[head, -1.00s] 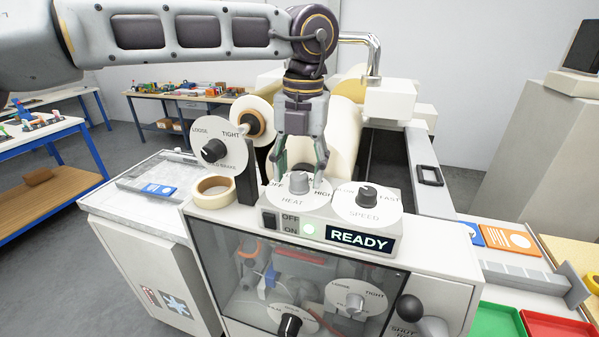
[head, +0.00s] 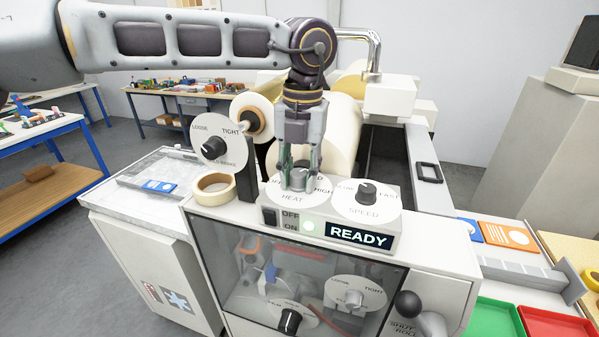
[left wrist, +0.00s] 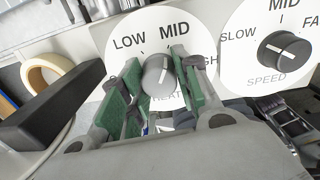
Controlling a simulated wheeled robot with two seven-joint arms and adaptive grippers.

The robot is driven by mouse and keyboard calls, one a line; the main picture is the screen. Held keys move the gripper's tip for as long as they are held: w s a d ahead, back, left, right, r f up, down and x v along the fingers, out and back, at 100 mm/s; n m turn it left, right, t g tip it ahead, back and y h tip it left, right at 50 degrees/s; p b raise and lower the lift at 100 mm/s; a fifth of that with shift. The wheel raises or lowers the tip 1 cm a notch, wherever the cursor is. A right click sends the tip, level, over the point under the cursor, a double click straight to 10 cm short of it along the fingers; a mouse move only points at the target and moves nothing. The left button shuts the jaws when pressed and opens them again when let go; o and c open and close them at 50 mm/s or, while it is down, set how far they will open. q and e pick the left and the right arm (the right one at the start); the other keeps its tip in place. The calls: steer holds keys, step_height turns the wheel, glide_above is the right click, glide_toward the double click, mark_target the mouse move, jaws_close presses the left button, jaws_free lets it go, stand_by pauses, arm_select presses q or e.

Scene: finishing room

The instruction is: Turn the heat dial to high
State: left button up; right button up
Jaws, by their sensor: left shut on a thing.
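The heat dial is a grey knob (left wrist: 157,75) on a round white plate marked LOW, MID and HIGH, which shows in the head view as the heat plate (head: 292,197). The pale line on the knob points up, roughly toward MID. My left gripper (head: 299,178) comes down over the knob from above. In the left wrist view its green-padded fingers (left wrist: 158,92) stand on both sides of the knob, shut on it. The fingers hide part of the plate and its lettering. My right gripper is in neither view.
The speed dial (head: 367,193) sits close to the right of the heat dial on the same panel. A lit READY display (head: 359,236) and power switch (head: 269,218) are below. A tape roll (head: 214,187) and the brake dial (head: 214,149) are to the left.

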arm_select(q)
steer(key=shift+m, duration=0.3)
steer(key=shift+f+m+b, duration=0.15)
steer(key=shift+m+b, duration=0.75)
steer(key=shift+m, duration=0.1)
steer(key=m+b, duration=0.1)
steer(key=m, duration=0.1)
steer(key=shift+m, duration=0.3)
steer(key=m+b, duration=0.1)
steer(key=m, duration=0.2)
steer(key=shift+m+b, duration=0.35)
steer(key=shift+m, duration=1.45)
steer(key=o, duration=1)
